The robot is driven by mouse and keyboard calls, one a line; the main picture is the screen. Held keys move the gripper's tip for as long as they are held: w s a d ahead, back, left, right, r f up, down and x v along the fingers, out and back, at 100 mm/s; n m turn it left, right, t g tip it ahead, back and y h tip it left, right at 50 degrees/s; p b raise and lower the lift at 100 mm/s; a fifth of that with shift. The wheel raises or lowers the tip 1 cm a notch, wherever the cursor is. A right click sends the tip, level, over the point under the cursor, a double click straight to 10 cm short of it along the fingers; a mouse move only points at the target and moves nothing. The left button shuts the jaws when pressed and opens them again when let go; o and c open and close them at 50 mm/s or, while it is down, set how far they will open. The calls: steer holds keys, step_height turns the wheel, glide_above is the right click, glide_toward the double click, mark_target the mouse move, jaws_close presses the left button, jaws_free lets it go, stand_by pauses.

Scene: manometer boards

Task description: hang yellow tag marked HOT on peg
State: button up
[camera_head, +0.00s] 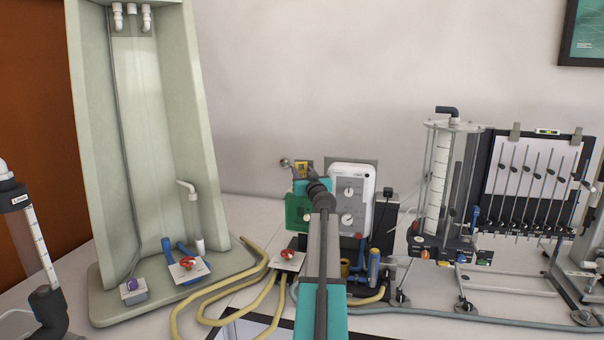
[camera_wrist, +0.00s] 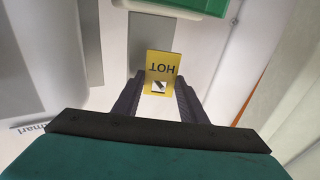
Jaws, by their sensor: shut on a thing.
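The yellow tag (camera_wrist: 161,66) marked HOT is held between the two dark fingertips of my gripper (camera_wrist: 160,91) in the wrist view. Its lettering appears upside down there, and a small dark-and-white patch shows near its gripped end. In the head view the tag (camera_head: 303,165) is a small yellow patch beyond my gripper (camera_head: 304,174), partly hidden by it. A small round grey knob (camera_head: 284,162), possibly the peg, shows just left of the tag. I cannot tell how far apart they are in depth.
A green box (camera_head: 296,212) and a white panel with dials (camera_head: 351,200) stand near my arm. A tall pale-green stand (camera_head: 150,120) is at left; a manometer board (camera_head: 530,180) is at right. Yellow hoses (camera_head: 215,300) lie on the table.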

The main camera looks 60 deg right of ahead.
steer(key=shift+w+d+f+b, duration=0.1)
steer(key=shift+d+f+b, duration=0.2)
steer(key=shift+b, duration=0.35)
steer(key=shift+w+d+f+b, duration=0.1)
steer(key=shift+d+b, duration=0.1)
steer(key=shift+b, duration=0.25)
steer(key=shift+d+b, duration=0.1)
steer(key=shift+b, duration=0.65)
steer(key=o, duration=1.1)
steer(key=shift+s, duration=0.25)
steer(key=shift+s+a+f+b, duration=0.3)
steer(key=shift+s+a+b, duration=0.15)
steer(key=shift+s, duration=0.2)
steer(key=a+r+b+v, duration=0.1)
steer(key=b+v, duration=0.3)
steer(key=v, duration=0.8)
steer(key=shift+w+f, duration=0.15)
steer(key=shift+w, duration=0.25)
